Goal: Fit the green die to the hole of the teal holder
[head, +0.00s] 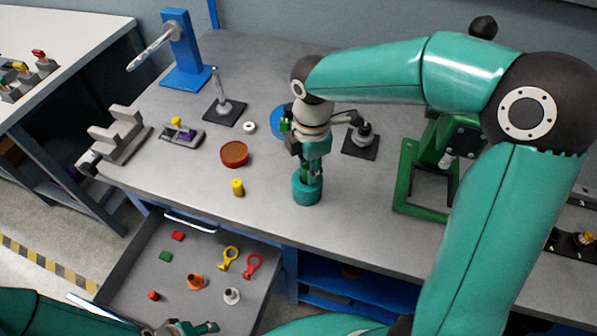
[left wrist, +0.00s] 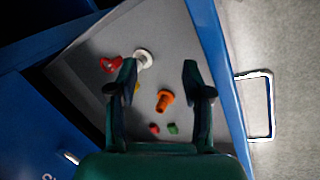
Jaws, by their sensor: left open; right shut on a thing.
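The teal holder (head: 306,190) is a short round cup standing on the workbench near its front edge. My right gripper (head: 311,174) points down directly above the holder, shut on a narrow green piece that appears to be the green die. The fingers mostly hide the die, and I cannot tell whether its lower end is inside the holder's hole. My left gripper (head: 190,328) is low over the open drawer, at the bottom of the head view. In the left wrist view its fingers (left wrist: 160,80) are apart and empty, above the drawer.
The open drawer (head: 130,275) holds an orange part (head: 195,282), a white part (head: 232,296), red and yellow ring-handled parts and small red and green blocks. On the bench are a yellow cylinder (head: 237,187), a red-brown dish (head: 234,154) and a green frame (head: 405,180) at right.

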